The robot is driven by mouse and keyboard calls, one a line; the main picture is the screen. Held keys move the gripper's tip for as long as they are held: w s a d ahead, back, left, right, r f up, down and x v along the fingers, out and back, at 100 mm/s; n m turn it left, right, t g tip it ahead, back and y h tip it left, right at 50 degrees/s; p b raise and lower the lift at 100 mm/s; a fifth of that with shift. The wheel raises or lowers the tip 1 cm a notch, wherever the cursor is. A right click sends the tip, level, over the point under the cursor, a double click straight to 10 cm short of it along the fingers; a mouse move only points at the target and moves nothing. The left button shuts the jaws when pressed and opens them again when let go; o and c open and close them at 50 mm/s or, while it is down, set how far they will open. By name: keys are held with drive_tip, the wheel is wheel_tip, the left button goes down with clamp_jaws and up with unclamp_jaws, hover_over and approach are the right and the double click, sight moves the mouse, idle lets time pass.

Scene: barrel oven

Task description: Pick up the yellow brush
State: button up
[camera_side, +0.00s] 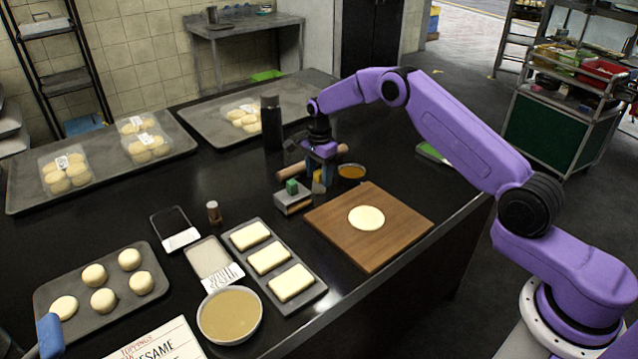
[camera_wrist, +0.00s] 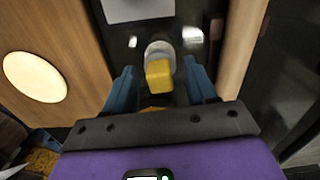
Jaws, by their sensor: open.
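The yellow brush (camera_wrist: 159,76) shows in the wrist view as a yellow block with a pale rounded part beyond it. It lies in the picture between my gripper's two blue fingers (camera_wrist: 161,86), with dark gaps on both sides. In the side view a small yellow bit of the brush (camera_side: 318,187) shows below my gripper (camera_side: 320,160), beside the grey box. My gripper is open, points down and holds nothing. I cannot tell whether its fingertips are level with the brush or above it.
A rolling pin (camera_side: 290,172) lies close behind my gripper and along the right in the wrist view (camera_wrist: 241,50). A grey box with a green piece (camera_side: 293,200), an orange-filled bowl (camera_side: 351,172) and a wooden board with dough (camera_side: 400,225) stand close by.

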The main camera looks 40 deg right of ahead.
sight(319, 171)
drive_tip(key=c, duration=1)
drive_tip(key=shift+r, duration=0.5)
wheel_tip(319, 171, up, 2)
drive_tip(key=shift+r, duration=0.1)
drive_tip(key=s+r, duration=0.3)
drive_tip(key=s, duration=0.1)
drive_tip(key=s+r, duration=0.3)
drive_tip(key=s, duration=0.2)
drive_tip(key=s+r, duration=0.4)
drive_tip(key=s, duration=0.1)
